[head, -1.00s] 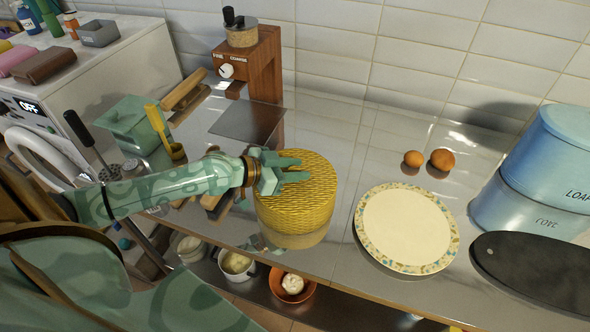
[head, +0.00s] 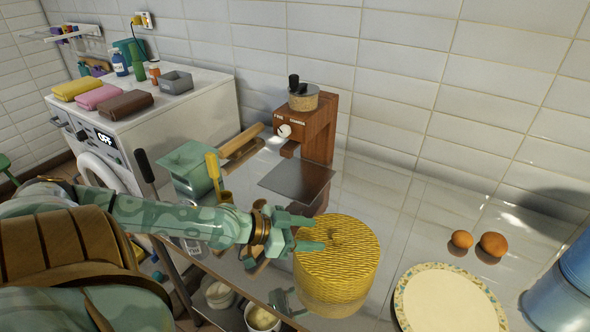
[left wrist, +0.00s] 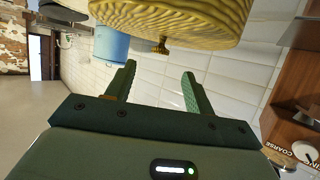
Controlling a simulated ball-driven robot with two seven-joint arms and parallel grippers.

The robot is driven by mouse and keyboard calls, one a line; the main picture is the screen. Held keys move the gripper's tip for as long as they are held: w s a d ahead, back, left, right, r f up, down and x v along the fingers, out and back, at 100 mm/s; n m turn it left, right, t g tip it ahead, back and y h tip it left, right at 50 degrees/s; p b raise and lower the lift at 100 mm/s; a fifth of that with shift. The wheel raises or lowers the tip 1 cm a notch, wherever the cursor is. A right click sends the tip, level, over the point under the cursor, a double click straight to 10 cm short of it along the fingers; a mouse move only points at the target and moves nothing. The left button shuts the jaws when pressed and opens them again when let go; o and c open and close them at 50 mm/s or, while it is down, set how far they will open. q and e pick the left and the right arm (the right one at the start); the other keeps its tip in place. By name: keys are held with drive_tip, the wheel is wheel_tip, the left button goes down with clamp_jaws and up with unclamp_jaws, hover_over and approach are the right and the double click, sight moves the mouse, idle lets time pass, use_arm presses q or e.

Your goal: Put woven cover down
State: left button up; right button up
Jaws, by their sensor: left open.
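The woven cover (head: 345,262) is a round yellow basket-like dome with a small knob on top. It stands upright on the metal counter. My left gripper (head: 305,233) is open and empty, with its fingers in front of the cover's upper left edge in the head view. In the left wrist view the cover (left wrist: 180,18) fills the top, and its knob (left wrist: 161,46) shows just beyond the open fingertips (left wrist: 160,70), apart from them. What is under the cover is hidden. My right gripper is not in view.
A patterned plate (head: 450,300) lies right of the cover, with two brown eggs (head: 477,242) behind it. A wooden grinder (head: 312,125), a dark flat sheet (head: 297,180) and a green box (head: 188,165) stand behind left. Bare counter lies behind the cover.

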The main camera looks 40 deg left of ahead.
use_arm(q)
drive_tip(key=p+v, duration=0.1)
drive_tip(key=v, duration=0.3)
